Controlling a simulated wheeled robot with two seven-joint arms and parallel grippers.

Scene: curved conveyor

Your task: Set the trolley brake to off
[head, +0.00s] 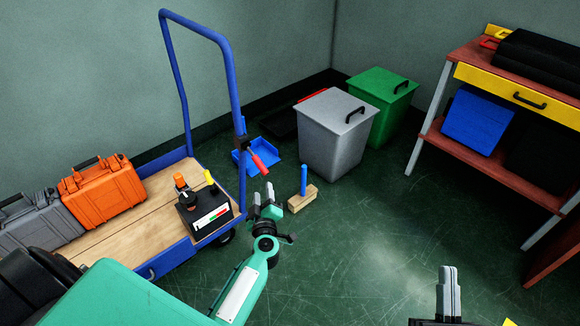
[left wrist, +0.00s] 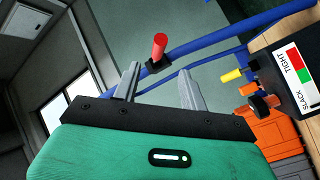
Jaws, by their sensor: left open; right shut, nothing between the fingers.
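The trolley (head: 163,222) has a wooden deck and a blue tube handle. A lever with a red grip (head: 259,165) sits on a black clamp on the handle's near post and slants down to the right. In the left wrist view the red grip (left wrist: 159,45) shows beyond the gap between my left fingers. My left gripper (head: 264,193) is open and empty, just below the red grip and apart from it; its fingers also show in the left wrist view (left wrist: 158,80). My right gripper (head: 449,270) is shut and empty, low at the right, far from the trolley.
A black box (head: 190,218) with a TIGHT/SLACK label, an orange case (head: 103,192) and a grey case (head: 38,227) stand on the deck. A blue dustpan (head: 262,152), wooden brush (head: 300,202) and grey bin (head: 333,135) are behind my left gripper. Floor right of it is clear.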

